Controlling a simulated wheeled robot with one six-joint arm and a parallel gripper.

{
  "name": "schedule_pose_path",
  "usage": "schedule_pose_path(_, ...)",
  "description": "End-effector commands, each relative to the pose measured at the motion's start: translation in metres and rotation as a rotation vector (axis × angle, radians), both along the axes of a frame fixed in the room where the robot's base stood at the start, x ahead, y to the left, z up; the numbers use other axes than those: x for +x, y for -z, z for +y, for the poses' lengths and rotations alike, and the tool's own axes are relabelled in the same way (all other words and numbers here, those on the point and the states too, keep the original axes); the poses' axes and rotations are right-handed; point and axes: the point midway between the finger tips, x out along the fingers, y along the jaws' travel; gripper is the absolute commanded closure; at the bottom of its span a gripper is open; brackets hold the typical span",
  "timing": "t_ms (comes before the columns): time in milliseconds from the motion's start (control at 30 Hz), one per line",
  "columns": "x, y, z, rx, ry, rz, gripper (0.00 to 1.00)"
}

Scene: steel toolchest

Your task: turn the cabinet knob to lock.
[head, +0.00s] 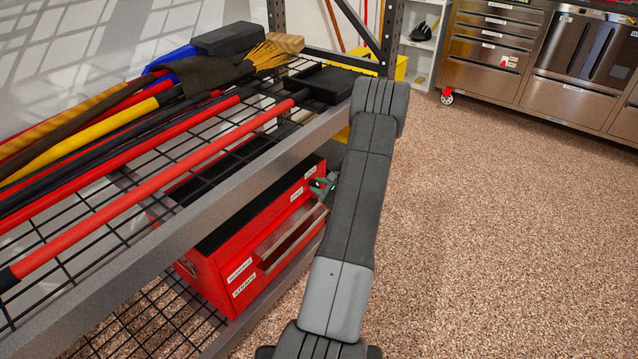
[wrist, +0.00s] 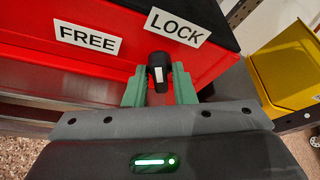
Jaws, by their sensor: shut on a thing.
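The knob (wrist: 159,62) is black with a white stripe and sits on the red toolchest (wrist: 120,60) in the wrist view. Its stripe stands nearly upright in the picture. The FREE label (wrist: 87,37) is up and to its left, and the LOCK label (wrist: 178,27) is just above it to the right. My gripper (wrist: 160,82) has green fingers, one on each side of the knob, shut on it. In the head view the toolchest (head: 208,277) is on the lower shelf. My gripper (head: 323,184) is at its right end, partly behind my arm; the knob is hidden there.
A drawer (head: 290,238) of the toolchest stands open below my gripper. The wire shelf (head: 190,160) above holds brooms and poles, and its steel edge runs close to my arm. A yellow bin (wrist: 285,70) is to the right. Speckled floor (head: 500,220) is clear.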

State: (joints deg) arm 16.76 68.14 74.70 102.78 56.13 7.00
Motion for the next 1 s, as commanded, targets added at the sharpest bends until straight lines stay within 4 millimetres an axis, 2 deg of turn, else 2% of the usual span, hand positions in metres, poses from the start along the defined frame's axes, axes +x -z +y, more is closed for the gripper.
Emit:
schedule_pose_path(500,0.0015,-0.0015,-0.0015,0.238,0.0,0.33,0.99)
schedule_pose_path(1000,0.0018,-0.0002,-0.0019,0.313,0.001,0.432,0.99)
